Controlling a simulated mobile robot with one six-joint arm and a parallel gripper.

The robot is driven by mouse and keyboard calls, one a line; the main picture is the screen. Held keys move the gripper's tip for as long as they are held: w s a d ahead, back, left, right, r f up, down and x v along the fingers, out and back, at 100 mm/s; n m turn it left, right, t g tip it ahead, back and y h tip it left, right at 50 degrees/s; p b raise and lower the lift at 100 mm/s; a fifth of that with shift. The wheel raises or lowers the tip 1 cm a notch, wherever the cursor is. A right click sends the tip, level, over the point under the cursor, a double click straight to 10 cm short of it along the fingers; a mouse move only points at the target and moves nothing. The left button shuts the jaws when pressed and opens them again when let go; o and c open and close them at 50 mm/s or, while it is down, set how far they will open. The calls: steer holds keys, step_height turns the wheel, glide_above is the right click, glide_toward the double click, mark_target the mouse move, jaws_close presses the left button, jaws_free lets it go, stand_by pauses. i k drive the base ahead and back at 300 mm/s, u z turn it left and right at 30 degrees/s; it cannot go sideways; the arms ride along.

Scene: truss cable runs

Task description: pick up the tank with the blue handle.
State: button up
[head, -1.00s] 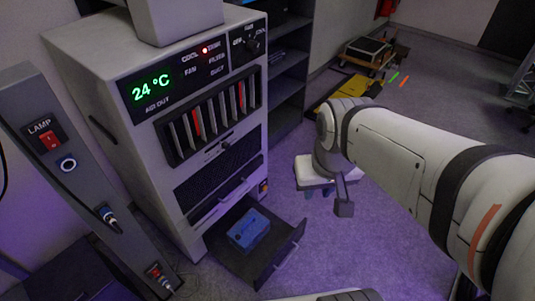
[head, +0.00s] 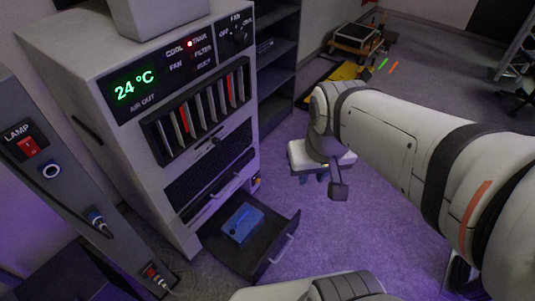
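A small blue tank (head: 242,224) lies in the open dark drawer (head: 252,262) at the foot of a tall white cabinet (head: 60,62), in the lower middle of the head view. Its blue top shows, but a separate handle is too small to make out. The drawer is pulled out and has a pale handle on its front. My arm reaches in from the right, and another pale part of it shows at the bottom edge.
The cabinet panel (head: 130,88) reads 24 °C, with a red light lit beside TANK. A grey lamp post (head: 75,200) stands at left.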

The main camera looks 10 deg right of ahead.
mark_target(242, 226)
steer(key=u, duration=1.6)
steer(key=k, duration=0.75)
steer(key=z, duration=0.8)
steer(key=i, duration=1)
steer(key=z, duration=0.05)
